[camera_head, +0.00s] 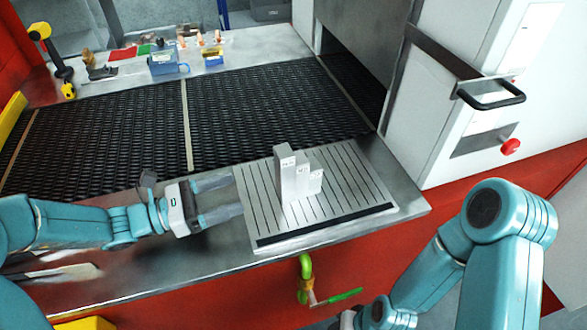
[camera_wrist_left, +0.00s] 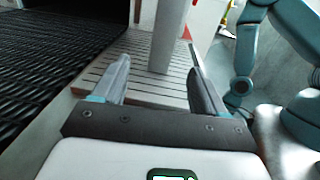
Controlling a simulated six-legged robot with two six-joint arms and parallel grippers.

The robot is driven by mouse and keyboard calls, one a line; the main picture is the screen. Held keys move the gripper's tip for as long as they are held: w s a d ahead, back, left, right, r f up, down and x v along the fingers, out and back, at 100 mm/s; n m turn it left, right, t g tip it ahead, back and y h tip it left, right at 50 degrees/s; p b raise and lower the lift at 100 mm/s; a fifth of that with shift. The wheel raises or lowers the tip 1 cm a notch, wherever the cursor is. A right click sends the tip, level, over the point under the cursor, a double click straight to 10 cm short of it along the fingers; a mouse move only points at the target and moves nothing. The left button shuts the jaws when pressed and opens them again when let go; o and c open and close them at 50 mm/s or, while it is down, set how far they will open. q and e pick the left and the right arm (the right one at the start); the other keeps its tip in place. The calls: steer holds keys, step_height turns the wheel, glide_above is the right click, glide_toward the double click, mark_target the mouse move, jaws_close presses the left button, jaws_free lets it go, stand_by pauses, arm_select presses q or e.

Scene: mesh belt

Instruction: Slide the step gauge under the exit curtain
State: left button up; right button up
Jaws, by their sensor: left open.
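The step gauge (camera_head: 290,178), a pale grey block with three labelled steps, stands upright on a slotted plate (camera_head: 350,180) at the front of the machine. My left gripper (camera_head: 234,195) is open and empty, low at the plate's left edge, fingers pointing at the gauge with a gap between. In the left wrist view the gauge (camera_wrist_left: 163,38) shows ahead between the open fingers (camera_wrist_left: 158,62). A grey panel (camera_head: 370,40) hangs over a dark opening at the belt's right end; I cannot tell if it is the exit curtain. My right gripper is not clearly visible.
The black mesh belt (camera_head: 260,105) lies behind the plate, mostly clear. A white cabinet with a black handle (camera_head: 495,95) and red button (camera_head: 510,147) is at right. A green-handled valve (camera_head: 306,275) sits below the front edge.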

mark_target(278, 181)
arm_select(q)
steer(key=x, duration=0.6)
steer(key=p+x, duration=0.1)
steer(key=x, duration=0.2)
steer(key=shift+s+d, duration=0.15)
steer(key=shift+d, duration=0.35)
steer(key=p+x, duration=0.1)
steer(key=x, duration=0.4)
steer(key=shift+d+r+p, duration=0.2)
steer(key=shift+r+p, duration=0.05)
steer(key=shift+p, duration=0.15)
steer(key=shift+a, duration=0.15)
jaws_close()
